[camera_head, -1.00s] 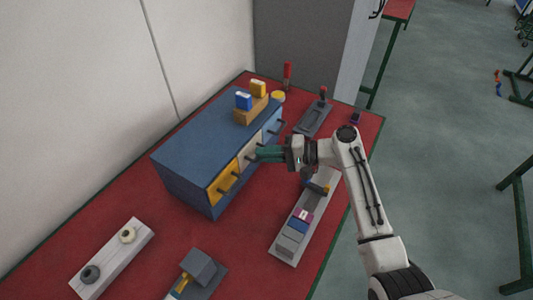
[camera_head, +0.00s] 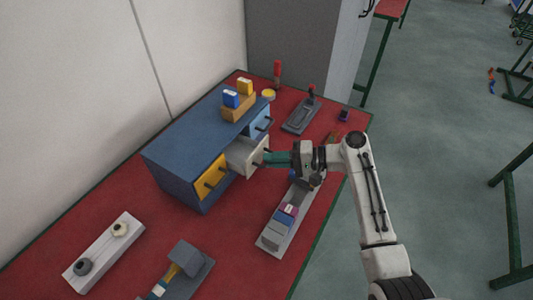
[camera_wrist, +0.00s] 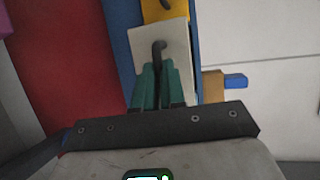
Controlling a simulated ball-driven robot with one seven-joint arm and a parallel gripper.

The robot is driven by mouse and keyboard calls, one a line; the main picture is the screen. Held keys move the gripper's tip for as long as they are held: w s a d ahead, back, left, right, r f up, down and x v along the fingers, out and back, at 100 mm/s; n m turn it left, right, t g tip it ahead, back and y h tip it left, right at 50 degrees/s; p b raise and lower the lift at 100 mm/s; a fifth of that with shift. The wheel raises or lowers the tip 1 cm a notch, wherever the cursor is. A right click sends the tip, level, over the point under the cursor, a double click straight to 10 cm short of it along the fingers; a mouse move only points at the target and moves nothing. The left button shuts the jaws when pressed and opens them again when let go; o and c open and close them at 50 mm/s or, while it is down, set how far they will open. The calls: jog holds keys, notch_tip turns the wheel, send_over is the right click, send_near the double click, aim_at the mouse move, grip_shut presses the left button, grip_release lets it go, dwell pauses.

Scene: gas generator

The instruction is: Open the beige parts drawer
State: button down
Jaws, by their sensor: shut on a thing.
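The beige drawer (camera_head: 245,156) is the middle one of the blue cabinet (camera_head: 190,142), between a yellow drawer (camera_head: 210,177) and a light blue drawer (camera_head: 258,124). It stands pulled partly out, with its open top showing. My gripper (camera_head: 268,159) is at its front, with green fingers shut on its dark handle. In the wrist view the beige drawer front (camera_wrist: 175,58) faces me, and the handle (camera_wrist: 159,47) rises at the fingertips of my gripper (camera_wrist: 158,66). The part of the handle between the fingers is hidden.
A grey tray (camera_head: 278,230) with coloured blocks lies below my arm. A wooden block (camera_head: 239,107) with blue and yellow pieces stands on the cabinet. A white board (camera_head: 104,253) lies at the lower left.

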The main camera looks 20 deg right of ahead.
jog(key=s+d, duration=0.1)
jog(key=s, duration=0.1)
jog(key=s+d+p, duration=0.1)
jog(key=s+d, duration=0.1)
jog(key=shift+s+d, duration=0.1)
jog(key=shift+s, duration=0.05)
jog(key=c, duration=1.2)
grip_release()
jog(key=b+v, duration=0.1)
jog(key=v, duration=0.9)
jog(key=shift+s+d+b, duration=0.2)
jog(key=shift+d+b, duration=0.1)
jog(key=shift+b, duration=0.05)
